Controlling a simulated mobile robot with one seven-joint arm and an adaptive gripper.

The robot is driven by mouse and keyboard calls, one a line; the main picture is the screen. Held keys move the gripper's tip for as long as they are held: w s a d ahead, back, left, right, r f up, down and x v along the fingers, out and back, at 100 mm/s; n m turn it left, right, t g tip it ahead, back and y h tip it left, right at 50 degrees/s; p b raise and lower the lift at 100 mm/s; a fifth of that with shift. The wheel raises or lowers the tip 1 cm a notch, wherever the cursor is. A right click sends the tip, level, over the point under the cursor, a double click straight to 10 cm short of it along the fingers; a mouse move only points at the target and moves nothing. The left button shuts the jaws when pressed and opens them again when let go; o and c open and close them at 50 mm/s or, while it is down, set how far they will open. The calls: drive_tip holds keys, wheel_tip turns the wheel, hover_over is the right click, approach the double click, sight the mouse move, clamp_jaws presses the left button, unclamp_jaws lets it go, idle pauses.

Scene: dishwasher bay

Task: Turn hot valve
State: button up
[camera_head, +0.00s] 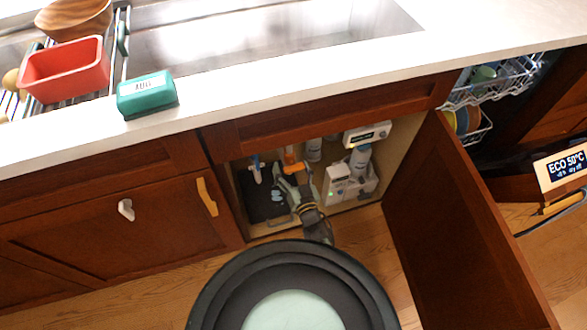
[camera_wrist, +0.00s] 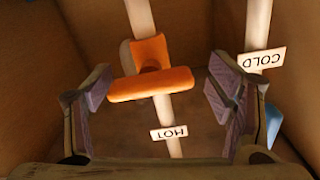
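The hot valve has an orange handle (camera_wrist: 150,86) on a pale pipe (camera_wrist: 141,18), with a HOT label (camera_wrist: 168,132) on the pipe. The handle lies crosswise to the pipe in the wrist view. My gripper (camera_wrist: 160,95) is open, one finger on each side of the handle, with gaps showing. In the head view the orange handle (camera_head: 291,158) is inside the open cabinet, just beyond my gripper (camera_head: 290,180). A blue handle (camera_head: 256,170) is to its left; a COLD label (camera_wrist: 263,60) marks the other pipe in the wrist view.
The cabinet door (camera_head: 460,220) stands open on the right. A white caddy (camera_head: 350,185) with bottles is right of my gripper. A dark box (camera_head: 262,195) is on the left. The counter edge (camera_head: 230,112) runs above the opening. The dishwasher rack (camera_head: 490,85) is out at right.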

sight(292, 168)
drive_tip(key=shift+d, duration=0.15)
idle(0.3)
drive_tip(key=shift+r, duration=0.15)
wheel_tip(292, 168, up, 10)
drive_tip(key=shift+f, duration=0.2)
idle(0.5)
